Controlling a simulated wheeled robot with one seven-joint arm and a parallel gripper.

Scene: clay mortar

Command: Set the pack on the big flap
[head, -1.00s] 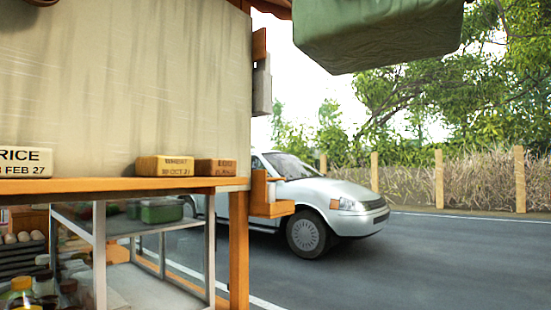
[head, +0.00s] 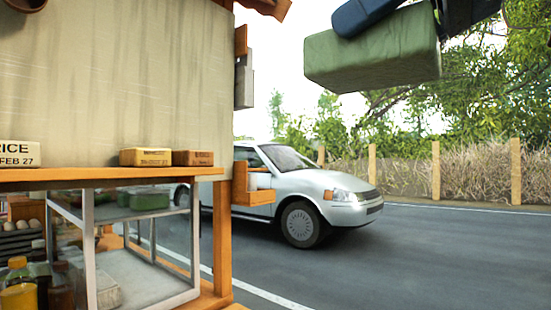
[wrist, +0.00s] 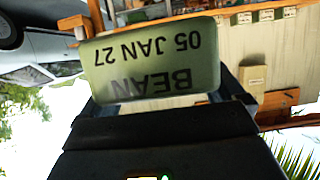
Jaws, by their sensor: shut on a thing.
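The pack (head: 375,58) is a green block held high at the upper right of the head view. In the wrist view the pack (wrist: 150,60) shows upside-down lettering, "BEAN 05 JAN 27". My gripper (wrist: 165,88) is shut on it, with a dark finger at each side. In the head view the gripper (head: 395,25) is partly cut off by the top edge. A long wooden counter board (head: 80,175) runs along the stall at left, and a small wooden ledge (head: 253,198) sticks out at its end. I cannot tell which is the big flap. The pack is apart from both.
A rice pack (head: 18,154), a yellow pack (head: 145,157) and a brown pack (head: 192,158) stand on the counter board. Below is a glass-sided case (head: 140,275) with bottles (head: 18,285) beside it. A white car (head: 300,190) stands on the road behind.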

